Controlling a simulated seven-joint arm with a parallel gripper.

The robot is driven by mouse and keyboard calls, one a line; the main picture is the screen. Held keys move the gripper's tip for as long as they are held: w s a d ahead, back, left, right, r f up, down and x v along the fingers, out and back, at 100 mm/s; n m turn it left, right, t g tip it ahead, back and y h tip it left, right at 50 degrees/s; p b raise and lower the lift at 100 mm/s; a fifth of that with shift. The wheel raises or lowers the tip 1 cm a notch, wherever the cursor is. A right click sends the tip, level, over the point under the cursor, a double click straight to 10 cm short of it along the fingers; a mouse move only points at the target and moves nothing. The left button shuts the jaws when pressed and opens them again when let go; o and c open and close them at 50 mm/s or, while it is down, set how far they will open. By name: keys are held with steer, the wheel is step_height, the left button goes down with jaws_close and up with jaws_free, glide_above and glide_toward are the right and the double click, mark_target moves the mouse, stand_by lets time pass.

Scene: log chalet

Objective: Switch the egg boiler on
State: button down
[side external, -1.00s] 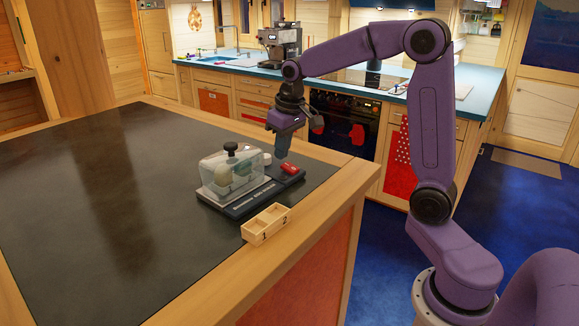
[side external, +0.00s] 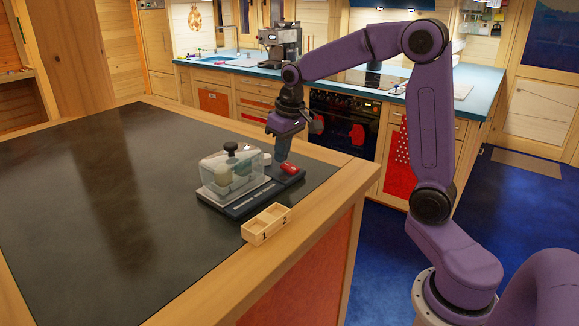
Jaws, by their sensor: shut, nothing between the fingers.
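The egg boiler (side external: 238,205) stands on the dark counter top near its right corner. It has a black base and a clear lid (side external: 212,181) with a black knob on top. Pale egg shapes show through the lid. A red switch (side external: 290,168) sits at the right end of the base. My gripper (side external: 283,158) points down at that end, with its tips at or just above the base beside the red switch. It is shut with nothing in it. I cannot tell whether the tips touch the switch or which way the switch is set.
A small wooden two-part box (side external: 266,224), marked 1 and 2, stands on the wooden edge in front of the boiler. The dark counter top (side external: 100,215) to the left is clear. A coffee machine (side external: 280,44) stands on the blue worktop behind.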

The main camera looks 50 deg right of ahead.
steer(key=shift+f, duration=0.25)
steer(key=shift+r, duration=0.1)
steer(key=shift+r, duration=0.65)
stand_by(0.4)
steer(key=v, duration=0.2)
steer(key=w+v, duration=0.1)
steer(key=v, duration=0.2)
stand_by(0.4)
